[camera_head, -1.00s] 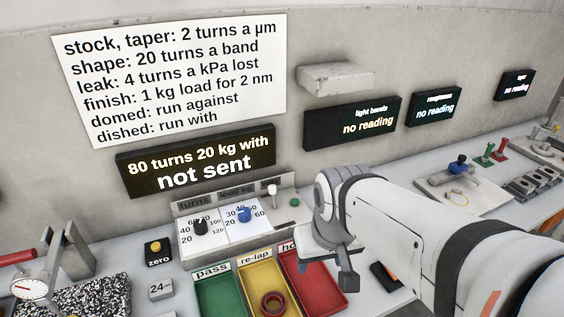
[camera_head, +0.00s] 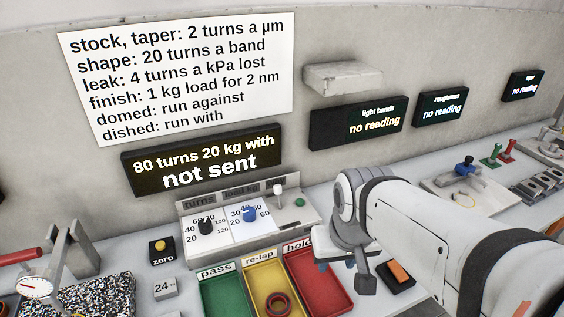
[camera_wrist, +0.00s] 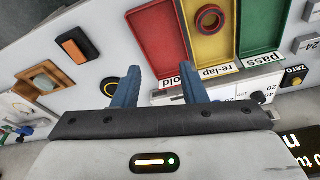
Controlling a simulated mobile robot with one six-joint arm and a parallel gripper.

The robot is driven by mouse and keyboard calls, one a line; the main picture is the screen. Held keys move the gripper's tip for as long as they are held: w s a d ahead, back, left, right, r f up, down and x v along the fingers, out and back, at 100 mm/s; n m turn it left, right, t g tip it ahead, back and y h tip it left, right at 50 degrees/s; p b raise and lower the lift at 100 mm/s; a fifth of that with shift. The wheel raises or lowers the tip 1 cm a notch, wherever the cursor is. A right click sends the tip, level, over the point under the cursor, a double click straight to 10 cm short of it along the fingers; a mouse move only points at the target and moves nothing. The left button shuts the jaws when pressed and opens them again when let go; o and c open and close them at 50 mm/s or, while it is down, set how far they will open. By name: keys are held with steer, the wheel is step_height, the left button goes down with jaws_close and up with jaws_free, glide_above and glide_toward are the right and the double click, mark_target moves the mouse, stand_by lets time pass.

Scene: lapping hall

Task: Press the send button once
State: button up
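No label reading "send" is legible. The control panel (camera_head: 300,218) has a black turns knob (camera_head: 206,226), a blue load knob (camera_head: 249,214), a white-topped lever (camera_head: 278,190) and a small green button (camera_head: 299,202) at its right end. An orange button on a black base (camera_head: 398,273) lies right of the trays; it also shows in the wrist view (camera_wrist: 72,47). The display (camera_head: 203,160) reads "80 turns 20 kg with" and "not sent". My gripper (camera_head: 345,272) is open and empty, right of the panel near the red tray; its two blue fingers stand apart in the wrist view (camera_wrist: 158,76).
Green (camera_head: 222,294), yellow (camera_head: 262,271) and red (camera_head: 318,283) trays stand before the panel; the yellow one holds a reddish ring (camera_head: 278,303). A yellow zero button (camera_head: 161,246) is at left. A black disc with a yellow ring (camera_wrist: 109,88) lies near my fingers.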

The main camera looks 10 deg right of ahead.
jaws_close()
stand_by(1.3)
